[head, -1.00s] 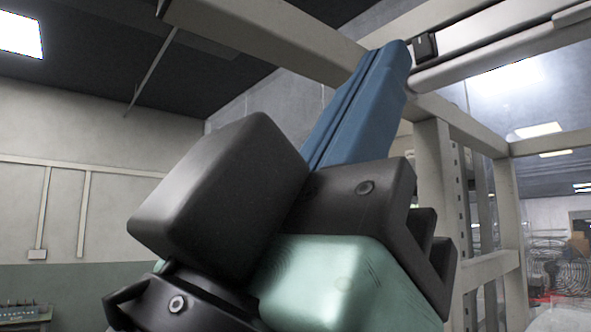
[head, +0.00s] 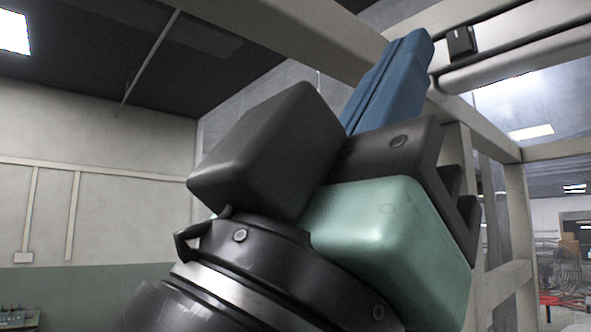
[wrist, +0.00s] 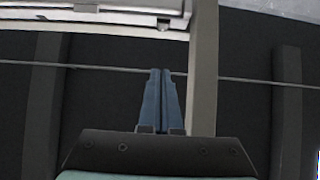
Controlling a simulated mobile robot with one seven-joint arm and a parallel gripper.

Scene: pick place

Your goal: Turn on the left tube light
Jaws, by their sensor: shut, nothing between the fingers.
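A long pale tube light (head: 530,48) runs along the frame at the upper right of the head view. A small black switch (head: 461,42) sits at its near end. My gripper (head: 418,38) has its blue fingers pressed together with nothing between them. The fingertips point up and appear just left of the switch, with a small gap in the picture. In the wrist view the light fixture (wrist: 85,14) crosses the top left, with a small dark switch (wrist: 163,24) above my fingertips (wrist: 160,74). I cannot tell whether the tube is lit.
A beige beam (head: 290,38) passes close behind my fingers, and beige frame posts (head: 517,215) stand to the right. In the wrist view a beam (wrist: 203,70) runs just right of my fingers. Open space lies to the left.

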